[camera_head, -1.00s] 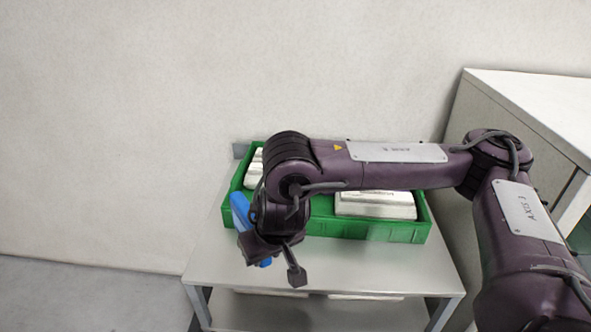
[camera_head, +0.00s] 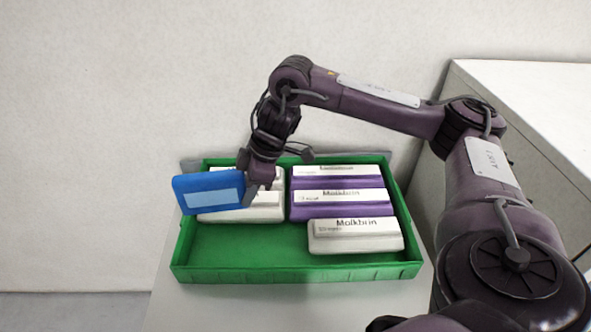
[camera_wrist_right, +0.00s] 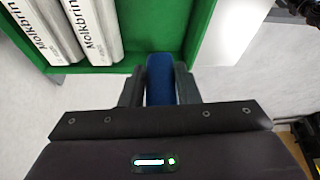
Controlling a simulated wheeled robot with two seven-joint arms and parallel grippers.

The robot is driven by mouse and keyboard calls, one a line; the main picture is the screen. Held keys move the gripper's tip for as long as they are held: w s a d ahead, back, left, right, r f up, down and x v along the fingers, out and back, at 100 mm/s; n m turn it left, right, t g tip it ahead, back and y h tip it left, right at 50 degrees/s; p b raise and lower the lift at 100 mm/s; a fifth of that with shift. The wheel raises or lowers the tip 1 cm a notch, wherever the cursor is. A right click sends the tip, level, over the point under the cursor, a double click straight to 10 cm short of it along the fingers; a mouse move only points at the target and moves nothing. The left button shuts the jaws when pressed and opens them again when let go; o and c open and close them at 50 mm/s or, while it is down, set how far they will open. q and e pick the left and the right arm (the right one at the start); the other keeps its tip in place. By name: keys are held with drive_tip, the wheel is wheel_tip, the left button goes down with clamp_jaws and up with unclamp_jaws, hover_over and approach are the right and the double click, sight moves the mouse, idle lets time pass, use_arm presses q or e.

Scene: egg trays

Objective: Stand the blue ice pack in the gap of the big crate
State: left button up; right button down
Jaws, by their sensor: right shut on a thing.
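My right gripper (camera_head: 256,182) is shut on the blue ice pack (camera_head: 208,192), which has a pale label. It holds the pack up over the back left part of the big green crate (camera_head: 290,275), reaching past the crate's left wall in the head view. In the right wrist view, the ice pack (camera_wrist_right: 159,80) shows edge-on between the fingers of the right gripper (camera_wrist_right: 159,88), close to the green crate wall. The crate holds several white and purple egg boxes (camera_head: 355,236). Its front left floor is bare. The left gripper is out of view.
The crate stands on a light grey table (camera_head: 300,310). A white cabinet (camera_head: 530,95) stands at the right. A plain wall is behind. My right arm reaches above the crate's back right part.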

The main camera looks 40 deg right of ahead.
drive_tip(key=d+r+n, duration=0.1)
drive_tip(key=d+n, duration=0.1)
drive_tip(key=g+b, duration=0.1)
drive_tip(key=b, duration=0.2)
hover_over(257, 246)
drive_tip(key=d, duration=0.2)
drive_tip(key=shift+n, duration=0.4)
drive_tip(key=f, duration=1.5)
drive_tip(key=shift+s+f, duration=0.15)
drive_tip(key=shift+s, duration=0.15)
drive_tip(key=shift+f, duration=0.5)
wheel_tip(257, 246, down, 4)
drive_tip(key=shift+r, duration=0.25)
